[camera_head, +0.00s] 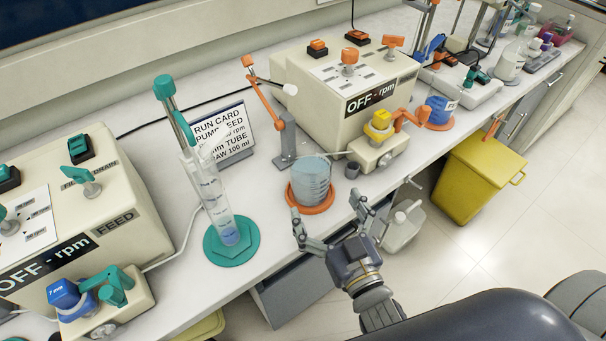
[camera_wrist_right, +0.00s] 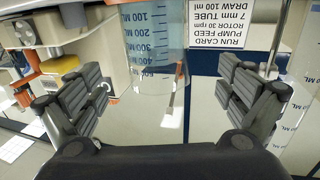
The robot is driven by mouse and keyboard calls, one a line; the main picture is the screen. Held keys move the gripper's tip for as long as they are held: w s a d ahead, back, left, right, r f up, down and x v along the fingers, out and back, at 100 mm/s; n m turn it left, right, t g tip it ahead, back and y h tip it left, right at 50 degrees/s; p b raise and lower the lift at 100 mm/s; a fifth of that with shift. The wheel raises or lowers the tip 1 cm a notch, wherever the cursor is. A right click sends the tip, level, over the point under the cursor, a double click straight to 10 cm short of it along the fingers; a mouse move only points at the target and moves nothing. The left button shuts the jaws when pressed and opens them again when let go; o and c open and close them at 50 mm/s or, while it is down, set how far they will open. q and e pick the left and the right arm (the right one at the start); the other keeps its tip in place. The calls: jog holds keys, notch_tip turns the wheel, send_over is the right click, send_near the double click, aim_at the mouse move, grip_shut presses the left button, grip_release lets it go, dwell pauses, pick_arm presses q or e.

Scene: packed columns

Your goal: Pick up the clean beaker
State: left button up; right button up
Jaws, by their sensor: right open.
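A clear beaker (camera_head: 311,178) with a pale blue tint stands upright on an orange round base (camera_head: 314,207) near the bench's front edge. I cannot tell whether the tint is liquid. My left gripper is out of view.
A tall measuring cylinder (camera_head: 222,205) stands on a teal base to the left. An orange-clamped stand (camera_head: 286,138) and a run card (camera_head: 222,130) are behind. A cream pump (camera_head: 377,150) sits to the right. A yellow bin (camera_head: 478,180) stands on the floor.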

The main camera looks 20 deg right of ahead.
aim_at(317, 186)
jog(key=w, duration=0.3)
jog(key=shift+w, duration=0.2)
jog(key=shift+w+a, duration=0.1)
jog(key=shift+w, duration=0.5)
jog(key=shift+w+r, duration=0.1)
jog(key=shift+w, duration=0.5)
jog(key=w+b, duration=0.1)
jog(key=w, duration=0.2)
jog(key=shift+w, duration=0.55)
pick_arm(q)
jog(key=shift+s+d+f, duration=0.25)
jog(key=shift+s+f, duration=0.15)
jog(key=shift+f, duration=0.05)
pick_arm(e)
jog(key=shift+s, duration=0.1)
jog(key=c, duration=1.7)
jog(key=shift+o, duration=0.2)
jog(key=shift+r, duration=0.15)
